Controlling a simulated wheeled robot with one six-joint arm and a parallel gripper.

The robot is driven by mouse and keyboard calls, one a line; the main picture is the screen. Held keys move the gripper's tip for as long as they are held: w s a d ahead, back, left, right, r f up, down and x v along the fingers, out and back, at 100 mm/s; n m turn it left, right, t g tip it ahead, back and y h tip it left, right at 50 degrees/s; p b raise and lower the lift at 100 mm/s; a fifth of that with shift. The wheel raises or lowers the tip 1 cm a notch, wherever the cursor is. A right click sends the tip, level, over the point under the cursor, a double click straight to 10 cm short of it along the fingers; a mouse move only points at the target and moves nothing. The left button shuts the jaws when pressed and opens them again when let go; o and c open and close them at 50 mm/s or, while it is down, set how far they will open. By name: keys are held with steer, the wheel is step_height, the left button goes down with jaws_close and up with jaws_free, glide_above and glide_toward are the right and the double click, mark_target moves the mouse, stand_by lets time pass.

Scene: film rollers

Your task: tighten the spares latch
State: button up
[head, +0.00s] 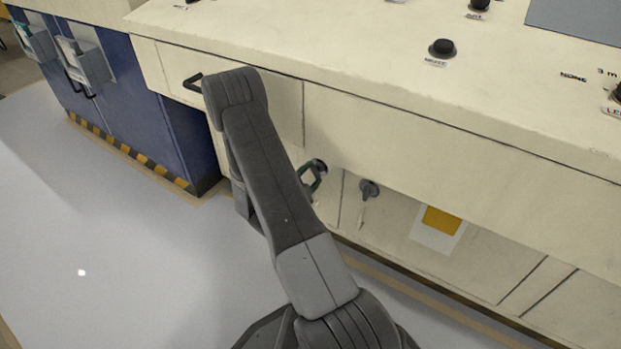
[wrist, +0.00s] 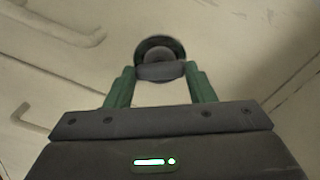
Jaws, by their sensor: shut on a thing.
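My gripper (wrist: 160,71) has its two green fingers on either side of the grey grip bar of a round dark latch (wrist: 158,50) in the wrist view. The bar lies crosswise between the fingertips, and the jaws are shut on it. In the head view this latch (head: 319,165) sits on the cream cabinet front, and my gripper (head: 314,181) reaches it from behind my arm, which hides part of it. A second dark latch (head: 369,189) is to its right, with its grip hanging down. I can read no label on either latch.
The cream counter (head: 330,62) has dark knobs on top. A drawer handle (head: 191,83) sticks out at upper left, beside my arm. A blue cabinet (head: 135,100) stands at left. A yellow and white sign (head: 441,220) is right of the latches. The pale floor (head: 85,215) at left is clear.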

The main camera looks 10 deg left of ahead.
steer(key=m, duration=0.5)
steer(key=shift+m, duration=0.4)
stand_by(0.4)
steer(key=o, duration=1)
steer(key=p+v, duration=0.3)
steer(key=v, duration=1)
steer(key=shift+s, duration=0.4)
steer(key=b+x, duration=0.3)
steer(key=x, duration=1)
steer(key=shift+w, duration=0.4)
